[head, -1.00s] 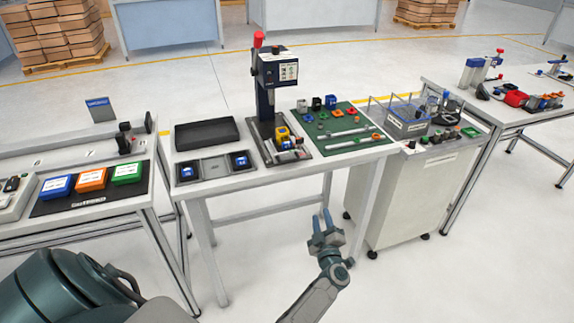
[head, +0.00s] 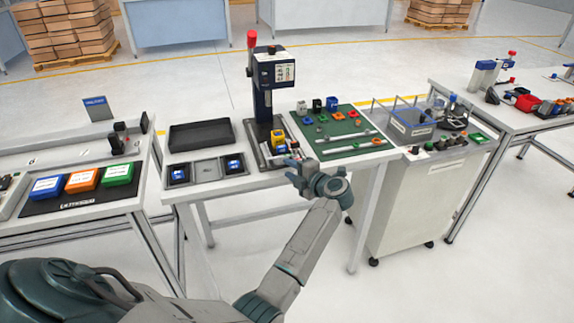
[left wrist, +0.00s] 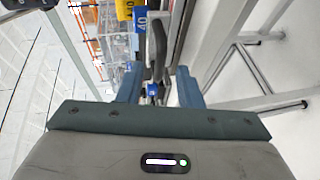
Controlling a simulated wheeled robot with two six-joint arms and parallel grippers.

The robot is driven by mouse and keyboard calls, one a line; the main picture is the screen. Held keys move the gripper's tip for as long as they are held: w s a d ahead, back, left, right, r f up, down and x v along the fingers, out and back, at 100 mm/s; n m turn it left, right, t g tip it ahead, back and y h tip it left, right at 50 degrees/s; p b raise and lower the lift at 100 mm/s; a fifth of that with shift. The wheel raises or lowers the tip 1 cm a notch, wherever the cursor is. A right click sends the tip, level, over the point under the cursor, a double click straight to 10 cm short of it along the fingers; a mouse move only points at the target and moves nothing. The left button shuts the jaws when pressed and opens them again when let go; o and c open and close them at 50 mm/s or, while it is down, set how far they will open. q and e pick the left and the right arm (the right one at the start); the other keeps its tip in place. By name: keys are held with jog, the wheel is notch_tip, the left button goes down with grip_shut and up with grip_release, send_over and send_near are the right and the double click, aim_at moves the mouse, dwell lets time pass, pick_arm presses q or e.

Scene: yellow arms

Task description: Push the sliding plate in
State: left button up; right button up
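The press (head: 273,80) stands on the middle table, dark blue with a red-knobbed lever. At its foot lies a dark plate (head: 253,145), which I take for the sliding plate; my gripper partly hides its front end. A yellow and blue block (head: 279,139) sits at the plate. My left gripper (head: 294,164) is at the table's front edge, close to the plate's front end. In the left wrist view its two blue fingers (left wrist: 159,86) are apart, with a dark rounded part (left wrist: 157,48) seen beyond the gap. I cannot tell whether they touch anything. My right gripper is not in view.
Left of the press are a black tray (head: 202,136) and a grey compartment tray (head: 207,168). Right of it is a green mat (head: 335,148) with small coloured parts. A cabinet with a clear bin (head: 411,126) stands farther right. The floor before the table is open.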

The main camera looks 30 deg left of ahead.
pick_arm(q)
jog(key=shift+x, duration=0.85)
jog(key=shift+w+a, duration=0.1)
jog(key=shift+a, duration=0.1)
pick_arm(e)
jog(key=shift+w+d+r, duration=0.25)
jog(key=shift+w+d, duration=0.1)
pick_arm(q)
grip_shut()
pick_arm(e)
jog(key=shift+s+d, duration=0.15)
